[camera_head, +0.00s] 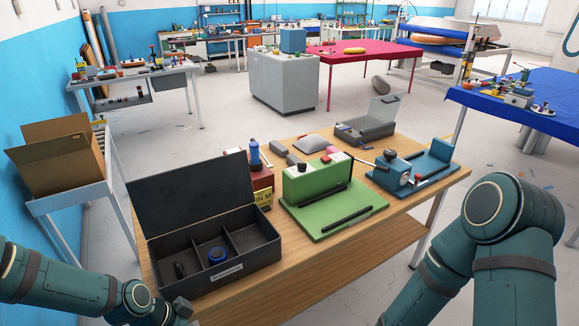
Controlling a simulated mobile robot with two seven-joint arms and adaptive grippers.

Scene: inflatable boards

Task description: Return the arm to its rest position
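My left arm comes in at the lower left, low in front of the wooden table's front left corner. The end of this arm, with what seems to be part of my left gripper (180,309), shows at the bottom edge near the black box. Its fingers cannot be made out. My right arm stands bent at the lower right, in front of the table's right side. Its gripper is out of the picture. I see nothing held.
The wooden table (310,285) carries an open black compartment box (165,205) with a blue ring (217,256), a green fixture (318,185), a blue device (395,172) and a grey open case (365,130). A cardboard box (60,160) stands on a cart at left.

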